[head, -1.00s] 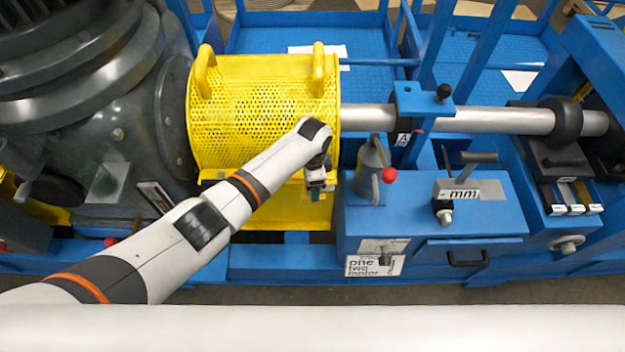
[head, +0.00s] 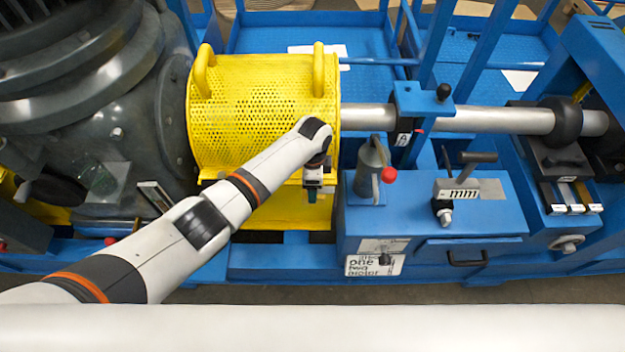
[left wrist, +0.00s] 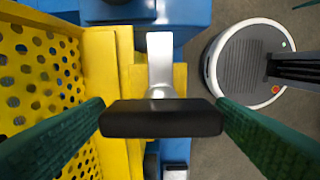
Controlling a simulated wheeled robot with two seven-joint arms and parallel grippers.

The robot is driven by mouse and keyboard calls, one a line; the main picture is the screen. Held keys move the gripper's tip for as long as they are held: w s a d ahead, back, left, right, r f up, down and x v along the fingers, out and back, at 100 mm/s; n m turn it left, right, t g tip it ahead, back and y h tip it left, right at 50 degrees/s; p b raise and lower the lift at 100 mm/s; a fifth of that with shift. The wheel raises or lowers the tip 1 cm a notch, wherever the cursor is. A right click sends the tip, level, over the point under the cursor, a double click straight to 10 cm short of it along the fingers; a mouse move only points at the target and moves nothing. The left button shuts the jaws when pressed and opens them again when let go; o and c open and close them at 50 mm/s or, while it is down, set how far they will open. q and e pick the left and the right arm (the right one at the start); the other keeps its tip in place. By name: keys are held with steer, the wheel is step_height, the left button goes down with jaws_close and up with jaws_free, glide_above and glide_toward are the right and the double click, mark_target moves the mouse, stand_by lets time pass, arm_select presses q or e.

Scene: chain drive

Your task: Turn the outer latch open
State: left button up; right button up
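The latch shows in the left wrist view as a black bar handle (left wrist: 162,118) on a pale metal tongue (left wrist: 160,62). The tongue points up in that view, over a yellow edge beside the perforated guard. My left gripper (head: 313,194) is low at the guard's right front side in the head view. Its green fingers stand at the two ends of the bar in the left wrist view (left wrist: 161,112), with no clear gap at either end. In the head view my wrist and gripper hide the latch. My right gripper is in neither view.
The yellow perforated guard (head: 255,105) is right beside my left gripper. A blue cabinet (head: 430,222) stands to the right, with a red-knobbed lever (head: 389,175) and a black-handled lever (head: 477,158). A shaft (head: 480,120) runs behind it.

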arm_select(q)
steer(key=shift+o, duration=1)
step_height(320, 180, up, 12)
steer(key=b, duration=0.1)
